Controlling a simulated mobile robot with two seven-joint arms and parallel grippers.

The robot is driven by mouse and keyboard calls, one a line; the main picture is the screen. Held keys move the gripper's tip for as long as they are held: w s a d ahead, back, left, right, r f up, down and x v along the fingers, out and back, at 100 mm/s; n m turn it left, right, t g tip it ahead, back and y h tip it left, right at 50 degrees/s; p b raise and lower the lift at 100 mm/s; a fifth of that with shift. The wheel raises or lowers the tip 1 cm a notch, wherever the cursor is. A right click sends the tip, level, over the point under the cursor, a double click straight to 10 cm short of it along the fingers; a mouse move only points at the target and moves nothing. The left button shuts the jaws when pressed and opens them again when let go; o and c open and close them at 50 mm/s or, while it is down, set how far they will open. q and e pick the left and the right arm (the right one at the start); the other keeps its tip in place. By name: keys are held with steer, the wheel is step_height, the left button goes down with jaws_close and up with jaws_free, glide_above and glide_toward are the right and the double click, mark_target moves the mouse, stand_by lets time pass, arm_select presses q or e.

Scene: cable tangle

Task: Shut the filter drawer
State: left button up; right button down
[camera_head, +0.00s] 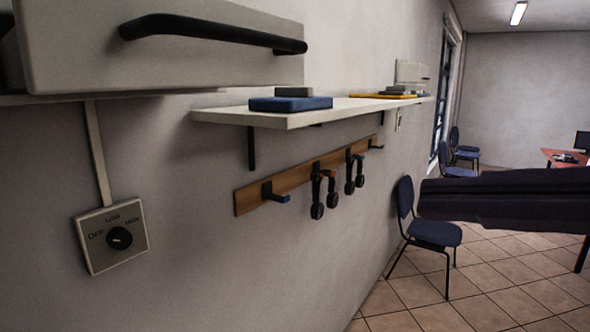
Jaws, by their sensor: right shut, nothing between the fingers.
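A white drawer front (80,62) with a black bar handle (210,32) fills the upper left of the head view, taken here as the filter drawer. It stands out from the grey wall above a thin pale ledge. Its top and left parts are cut off by the frame, so I cannot tell how far it is open. My right gripper (428,199) shows at the right as a dark, shut shape with nothing visible in it. It is well to the right of and lower than the drawer, apart from it. My left gripper is not in view.
A wall switch (112,237) marked OFF, LOW, HIGH is below the drawer. A white shelf (345,109) carries a blue box (290,104). Below it, a wooden rail (245,198) with hooks sticks out. A blue chair (434,233) stands by the wall; tiled floor is open around it.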

arm_select(q)
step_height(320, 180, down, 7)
steer(key=b, duration=0.5)
arm_select(e)
step_height(320, 180, up, 6)
steer(key=m+t+y, duration=0.1)
steer(key=m+y, duration=0.4)
steer(key=m, duration=0.2)
steer(key=p, duration=0.8)
glide_toward(258, 40)
steer(key=shift+m+y, duration=0.3)
steer(key=x, duration=0.5)
steer(key=shift+w+a, duration=0.25)
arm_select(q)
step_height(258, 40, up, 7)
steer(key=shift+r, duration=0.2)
arm_select(e)
steer(key=shift+w+a+f, duration=0.1)
steer(key=shift+w+a, duration=0.25)
steer(key=shift+a, duration=0.15)
